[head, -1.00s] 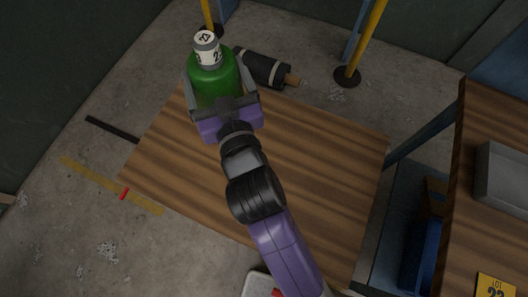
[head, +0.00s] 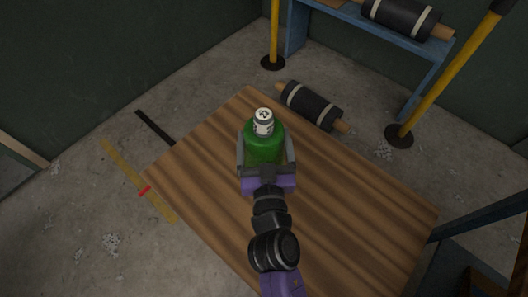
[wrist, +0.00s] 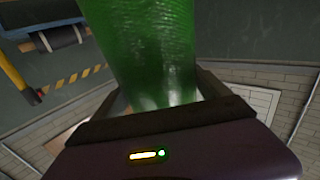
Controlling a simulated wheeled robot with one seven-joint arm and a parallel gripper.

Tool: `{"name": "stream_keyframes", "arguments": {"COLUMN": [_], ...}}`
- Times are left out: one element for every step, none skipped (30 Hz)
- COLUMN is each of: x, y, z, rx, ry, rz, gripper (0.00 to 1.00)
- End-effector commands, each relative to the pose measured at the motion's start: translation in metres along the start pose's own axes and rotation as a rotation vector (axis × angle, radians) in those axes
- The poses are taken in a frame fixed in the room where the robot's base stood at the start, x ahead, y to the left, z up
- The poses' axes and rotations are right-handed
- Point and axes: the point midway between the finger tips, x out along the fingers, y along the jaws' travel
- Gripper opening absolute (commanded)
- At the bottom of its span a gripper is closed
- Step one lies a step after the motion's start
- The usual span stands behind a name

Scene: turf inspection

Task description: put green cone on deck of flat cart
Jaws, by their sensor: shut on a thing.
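My gripper (head: 266,160) is shut on the green cone (head: 264,142), its fingers on either side of it. The cone looks like a rounded green body with a white, marked top, and it is upright in the head view. The wrist view shows the green body (wrist: 150,50) close up between the fingers. In the head view the cone is over the far part of a brown wood-plank top (head: 330,215). I cannot tell the gap beneath it. No wheels or handle show, so I cannot tell whether this top is the flat cart's deck.
A black roller with wooden ends (head: 312,106) lies just beyond the plank top. Yellow posts on black bases (head: 399,136) stand beyond it. A blue rack (head: 430,78) holds another roller (head: 400,17). Bare concrete floor (head: 70,215) is at left, with a yellow strip (head: 137,180).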

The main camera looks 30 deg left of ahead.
Motion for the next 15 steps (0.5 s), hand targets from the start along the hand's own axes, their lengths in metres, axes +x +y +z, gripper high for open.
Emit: {"name": "stream_keyframes", "arguments": {"x": [0.001, 0.001, 0.001, 0.001, 0.0, 0.001, 0.001, 0.001, 0.001, 0.001, 0.001, 0.001, 0.001, 0.001, 0.001], "y": [0.0, 0.0, 0.0, 0.0, 0.0, 0.0, 0.0, 0.0, 0.0, 0.0, 0.0, 0.0, 0.0, 0.0, 0.0], "z": [0.001, 0.003, 0.008, 0.013, 0.018, 0.024, 0.028, 0.032, 0.036, 0.038, 0.04, 0.041, 0.042, 0.042, 0.042], "rx": [0.0, 0.0, 0.0, -0.001, -0.001, -0.001, -0.001, -0.001, -0.001, -0.001, -0.001, 0.0, 0.0, 0.0, 0.0], "ry": [0.005, 0.005, 0.004, 0.004, 0.003, 0.003, 0.004, 0.004, 0.005, 0.005, 0.005, 0.005, 0.005, 0.005, 0.005], "rz": [-0.001, -0.001, -0.001, -0.001, -0.001, -0.001, -0.001, -0.001, -0.001, -0.001, -0.001, -0.001, -0.001, -0.001, -0.001], "gripper": [0.13, 0.13, 0.13, 0.13, 0.13, 0.13, 0.13, 0.13, 0.13, 0.13, 0.13, 0.13, 0.13, 0.13, 0.13]}}
